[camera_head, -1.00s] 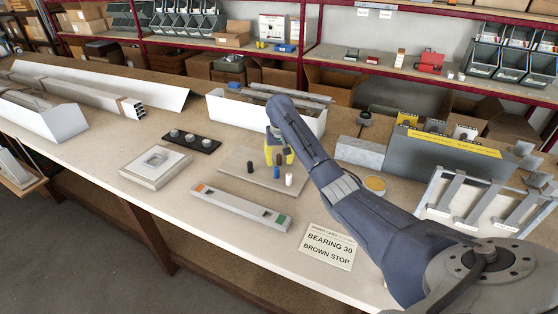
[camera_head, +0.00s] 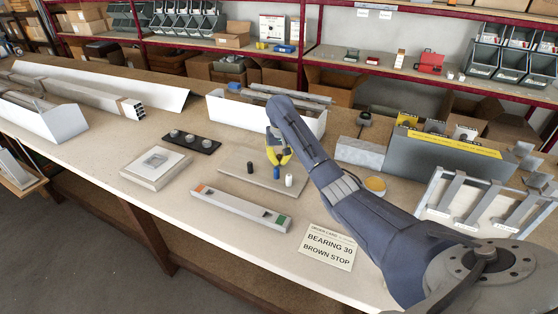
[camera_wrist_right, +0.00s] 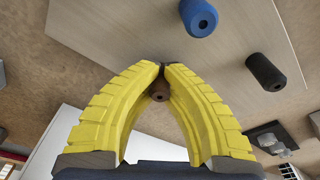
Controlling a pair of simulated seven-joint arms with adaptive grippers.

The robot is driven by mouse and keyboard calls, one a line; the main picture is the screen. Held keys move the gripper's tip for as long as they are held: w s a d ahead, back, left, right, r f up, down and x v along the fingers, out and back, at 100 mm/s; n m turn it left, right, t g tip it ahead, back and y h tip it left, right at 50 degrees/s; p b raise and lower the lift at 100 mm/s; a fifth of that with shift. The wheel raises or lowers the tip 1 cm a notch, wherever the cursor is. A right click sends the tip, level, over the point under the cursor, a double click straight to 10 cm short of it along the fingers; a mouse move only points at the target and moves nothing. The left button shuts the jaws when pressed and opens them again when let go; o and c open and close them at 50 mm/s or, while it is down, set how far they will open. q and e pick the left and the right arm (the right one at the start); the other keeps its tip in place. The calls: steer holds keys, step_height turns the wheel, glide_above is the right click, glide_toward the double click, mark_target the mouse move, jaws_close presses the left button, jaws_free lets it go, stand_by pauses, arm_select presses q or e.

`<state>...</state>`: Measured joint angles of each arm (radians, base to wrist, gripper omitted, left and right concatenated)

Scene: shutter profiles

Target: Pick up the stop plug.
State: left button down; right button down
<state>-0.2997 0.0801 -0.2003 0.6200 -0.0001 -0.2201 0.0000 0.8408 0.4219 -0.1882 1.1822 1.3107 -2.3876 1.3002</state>
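The brown stop plug (camera_wrist_right: 160,93) shows between the two yellow fingers of my right gripper (camera_wrist_right: 163,68) in the right wrist view. The fingers are drawn together, their tips almost meeting, and they appear shut on the plug, partly covering it. In the head view my right gripper (camera_head: 279,160) is low over a grey-brown board (camera_head: 234,160), and the brown plug cannot be made out there. A white plug (camera_head: 289,180) stands on the board. My left gripper is not in view.
A label card (camera_head: 327,246) reads "BEARING 30 BROWN STOP". A long light profile (camera_head: 240,207) lies in front of the board. A white bin (camera_head: 225,108) is behind it, a dark strip with knobs (camera_head: 191,141) left, and a grey metal box (camera_head: 440,160) right.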

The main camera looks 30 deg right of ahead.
mark_target(279, 155)
step_height(279, 155, up, 20)
stand_by(0.7)
